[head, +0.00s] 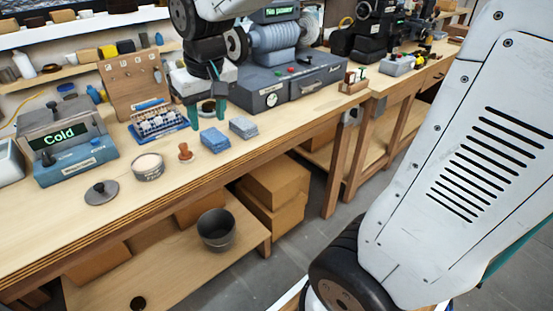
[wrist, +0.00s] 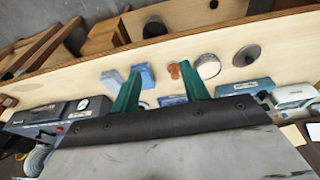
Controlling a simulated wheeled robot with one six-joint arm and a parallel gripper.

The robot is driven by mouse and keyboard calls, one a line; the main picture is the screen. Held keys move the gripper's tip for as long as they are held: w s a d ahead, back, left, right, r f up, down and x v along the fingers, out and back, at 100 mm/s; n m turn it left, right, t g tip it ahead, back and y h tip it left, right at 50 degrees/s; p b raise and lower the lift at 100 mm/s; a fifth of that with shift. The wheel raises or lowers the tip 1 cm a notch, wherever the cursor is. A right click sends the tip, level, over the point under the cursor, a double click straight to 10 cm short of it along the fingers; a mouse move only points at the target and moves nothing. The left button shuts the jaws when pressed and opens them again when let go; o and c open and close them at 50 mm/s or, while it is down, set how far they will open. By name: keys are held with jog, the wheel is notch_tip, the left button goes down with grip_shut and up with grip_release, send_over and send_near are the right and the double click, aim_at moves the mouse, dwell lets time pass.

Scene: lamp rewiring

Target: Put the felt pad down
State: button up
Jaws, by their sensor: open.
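Two small blue-grey stacks that look like cloth or felt lie flat on the bench, the left one (head: 214,139) and the right one (head: 243,127). Both show in the wrist view, one nearer the middle (wrist: 143,75) and one further left (wrist: 113,80). I cannot tell which piece is the felt pad. My gripper (head: 208,122) points down over the bench just behind the left stack, its green fingers apart. In the wrist view my gripper (wrist: 159,66) has nothing held between its fingertips.
A wooden-handled tool (head: 185,152), an open tin (head: 148,166) and a dark lid (head: 102,193) stand left of the stacks. A blue rack (head: 158,122) and the "Cold" device (head: 67,143) are also left. A grey machine (head: 287,82) stands right. Bare bench lies in front.

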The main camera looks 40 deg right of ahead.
jog(key=s+d+g, duration=0.1)
jog(key=s, duration=2)
jog(key=shift+s+d+f, duration=0.2)
jog(key=shift+f, duration=0.25)
